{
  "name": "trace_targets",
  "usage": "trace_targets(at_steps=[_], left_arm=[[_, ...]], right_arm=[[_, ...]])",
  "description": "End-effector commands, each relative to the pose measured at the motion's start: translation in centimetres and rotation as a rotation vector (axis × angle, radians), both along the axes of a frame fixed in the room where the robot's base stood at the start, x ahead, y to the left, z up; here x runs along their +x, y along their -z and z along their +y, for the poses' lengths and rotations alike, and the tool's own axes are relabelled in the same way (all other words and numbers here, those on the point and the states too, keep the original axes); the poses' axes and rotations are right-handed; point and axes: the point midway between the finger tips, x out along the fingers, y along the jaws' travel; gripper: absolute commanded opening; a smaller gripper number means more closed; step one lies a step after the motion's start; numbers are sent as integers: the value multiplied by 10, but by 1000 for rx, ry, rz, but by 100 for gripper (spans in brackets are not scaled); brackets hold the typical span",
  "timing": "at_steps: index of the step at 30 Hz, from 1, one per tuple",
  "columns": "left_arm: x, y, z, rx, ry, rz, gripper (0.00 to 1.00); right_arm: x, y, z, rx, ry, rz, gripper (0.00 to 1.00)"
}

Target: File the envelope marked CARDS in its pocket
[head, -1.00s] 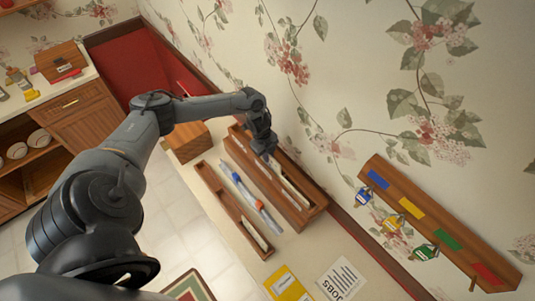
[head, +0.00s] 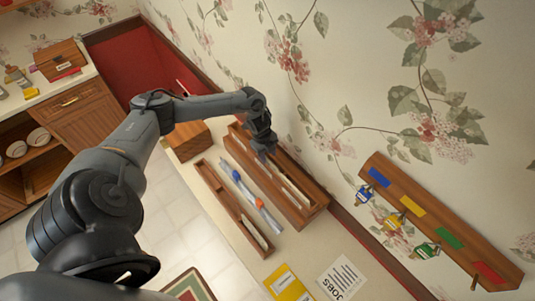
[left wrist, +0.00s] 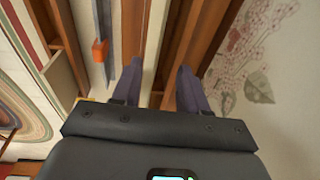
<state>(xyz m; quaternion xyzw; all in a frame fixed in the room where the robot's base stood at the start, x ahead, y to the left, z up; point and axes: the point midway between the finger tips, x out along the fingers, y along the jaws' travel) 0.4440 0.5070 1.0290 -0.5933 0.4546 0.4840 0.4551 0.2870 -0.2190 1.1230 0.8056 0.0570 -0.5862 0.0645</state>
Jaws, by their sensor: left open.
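My left gripper (head: 264,148) is over the far part of the long wooden holder (head: 315,208) by the wall. In the left wrist view the left gripper (left wrist: 157,85) is open, with its two dark fingers apart. A pale upright strip (left wrist: 155,45), perhaps an envelope's edge, shows between the fingers in a slot. Pale edges (head: 292,187) also stand in the holder in the head view. I cannot read the word CARDS on anything, and pocket labels are not readable. My right gripper is not in view.
A narrow wooden tray (head: 213,183) lies left of the holder, with a grey bar with blue and orange pieces (head: 262,212) between them. A yellow item (head: 280,278) and a paper marked JOBS (head: 341,276) lie in front. Keys hang on a wall rack (head: 398,196).

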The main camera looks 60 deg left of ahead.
Motion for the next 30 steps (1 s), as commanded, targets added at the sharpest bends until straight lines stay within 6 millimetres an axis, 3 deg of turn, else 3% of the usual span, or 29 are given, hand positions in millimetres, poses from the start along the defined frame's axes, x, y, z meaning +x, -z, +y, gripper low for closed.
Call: trace_targets(at_steps=[8, 21, 30], left_arm=[[-1, -13, 2, 1, 1, -2, 43], [-10, -83, 9, 2, 1, -2, 43], [-13, -106, 10, 0, 1, 0, 43]], right_arm=[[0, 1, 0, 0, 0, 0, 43], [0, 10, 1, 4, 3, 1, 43], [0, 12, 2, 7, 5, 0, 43]])
